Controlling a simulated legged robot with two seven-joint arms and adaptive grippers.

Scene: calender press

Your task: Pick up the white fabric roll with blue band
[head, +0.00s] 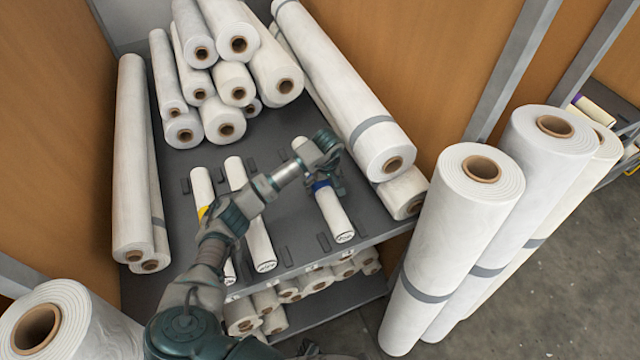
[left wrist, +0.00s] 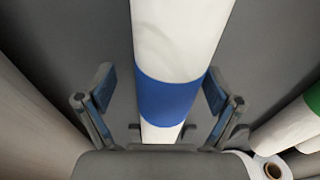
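The white fabric roll with the blue band (head: 335,215) lies on the grey shelf, the rightmost of several thin rolls. Its blue band (head: 320,186) shows just below my left gripper (head: 328,165). In the left wrist view the roll (left wrist: 180,40) runs between the fingers of my left gripper (left wrist: 160,92), with the blue band (left wrist: 168,98) at finger level. The fingers are open on either side of it, with a clear gap on the left and little gap on the right. My gripper hides part of the roll in the head view. My right gripper is not recognisable in view.
Thin rolls lie to the left, one with a yellow band (head: 203,211). A green-banded roll (left wrist: 303,122) shows in the left wrist view. A large grey-banded roll (head: 345,85) lies to the right. Small dark blocks (head: 323,242) sit on the shelf. Tall rolls (head: 455,235) stand at right.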

